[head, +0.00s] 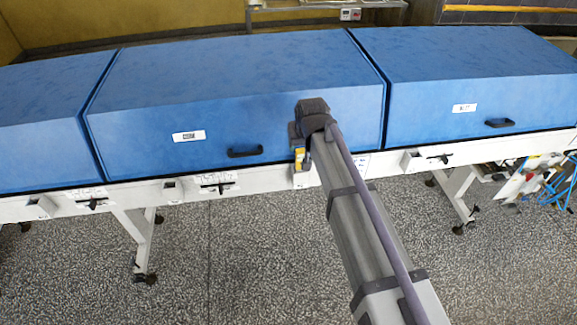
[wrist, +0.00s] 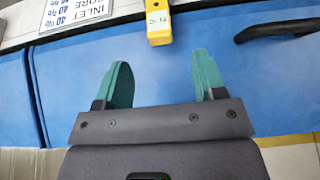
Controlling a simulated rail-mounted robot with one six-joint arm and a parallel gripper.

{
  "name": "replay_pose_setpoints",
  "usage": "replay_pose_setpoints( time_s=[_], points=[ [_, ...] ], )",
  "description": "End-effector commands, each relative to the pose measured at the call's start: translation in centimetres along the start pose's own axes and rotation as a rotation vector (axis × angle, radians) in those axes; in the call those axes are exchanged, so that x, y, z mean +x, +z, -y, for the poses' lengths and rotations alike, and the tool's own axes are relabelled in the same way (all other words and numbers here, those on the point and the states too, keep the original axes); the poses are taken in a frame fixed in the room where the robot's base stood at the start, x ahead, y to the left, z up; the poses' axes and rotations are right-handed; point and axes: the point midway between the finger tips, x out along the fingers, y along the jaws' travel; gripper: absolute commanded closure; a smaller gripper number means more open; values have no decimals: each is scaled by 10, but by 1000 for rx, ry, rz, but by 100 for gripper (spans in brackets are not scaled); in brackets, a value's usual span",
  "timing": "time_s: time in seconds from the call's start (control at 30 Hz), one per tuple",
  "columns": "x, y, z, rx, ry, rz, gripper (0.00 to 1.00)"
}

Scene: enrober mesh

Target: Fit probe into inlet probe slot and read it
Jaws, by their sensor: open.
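The yellow probe (head: 299,157) stands at the white rail below the middle blue hood, just under my wrist. It also shows in the wrist view (wrist: 159,22) at the top centre, with a pale label or display too small to read. My gripper (wrist: 160,70) is open and empty, its green fingers spread to either side of the probe's line and short of it in the picture. In the head view its fingers are hidden behind my wrist. A sign (wrist: 75,12) reading "INLET CORE" with percent figures lies at the upper left. I cannot tell which opening is the inlet probe slot.
Blue hoods with black handles (head: 245,152) line the conveyor. The white rail (head: 262,181) carries small boxes with dark openings (head: 171,190), black knobs and labels. The speckled floor in front is mostly clear.

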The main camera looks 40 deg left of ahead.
Motion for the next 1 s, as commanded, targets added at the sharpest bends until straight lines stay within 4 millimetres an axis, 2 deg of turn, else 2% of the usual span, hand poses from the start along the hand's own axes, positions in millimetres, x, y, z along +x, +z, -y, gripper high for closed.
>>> replay_pose_setpoints(
  time_s=[0.03,0.2,0.43,0.6,0.7,0.93,1.0],
  points=[
    [14,2,0,0,0,0,36],
    [51,3,0,0,0,1,36],
    [58,1,-1,0,0,2,36],
    [93,3,-4,1,0,2,36],
    [108,3,-4,0,0,2,36],
    [104,1,-4,0,0,2,36],
    [104,1,-4,0,0,2,43]
  ],
)
